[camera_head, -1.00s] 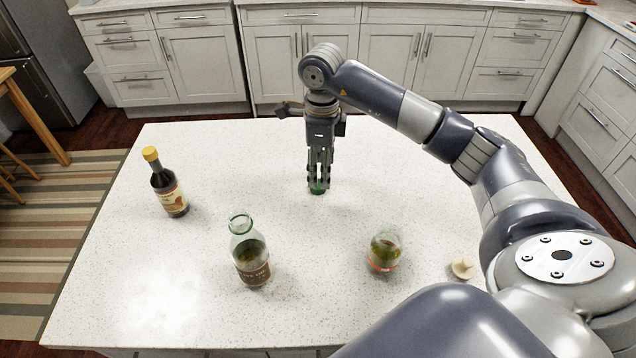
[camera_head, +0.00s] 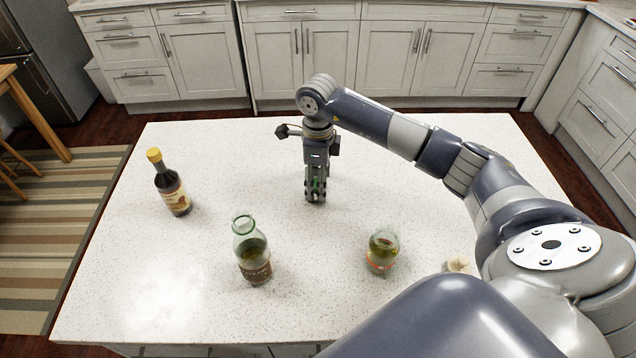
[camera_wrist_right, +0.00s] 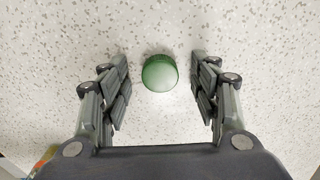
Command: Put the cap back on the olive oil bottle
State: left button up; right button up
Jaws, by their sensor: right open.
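The green cap (camera_wrist_right: 159,73) lies on the white countertop, between the open fingers of my right gripper (camera_wrist_right: 160,88), with a gap on both sides. In the head view the cap (camera_head: 316,184) is mostly hidden by my right gripper (camera_head: 316,192), which points down at the counter. The olive oil bottle is most likely the clear green-tinted bottle (camera_head: 253,258) with a dark label, upright and uncapped at the front left of the counter. My left gripper is not in view.
A dark bottle with a yellow cap (camera_head: 173,186) stands at the left. A jar with a red-edged label (camera_head: 382,252) stands right of centre, and a small pale object (camera_head: 458,265) lies beside my arm. The counter (camera_head: 220,150) around the gripper is clear.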

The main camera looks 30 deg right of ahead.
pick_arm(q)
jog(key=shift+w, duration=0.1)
pick_arm(e)
jog(key=c, duration=0.8)
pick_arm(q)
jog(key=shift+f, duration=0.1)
pick_arm(e)
jog(key=shift+r, duration=0.2)
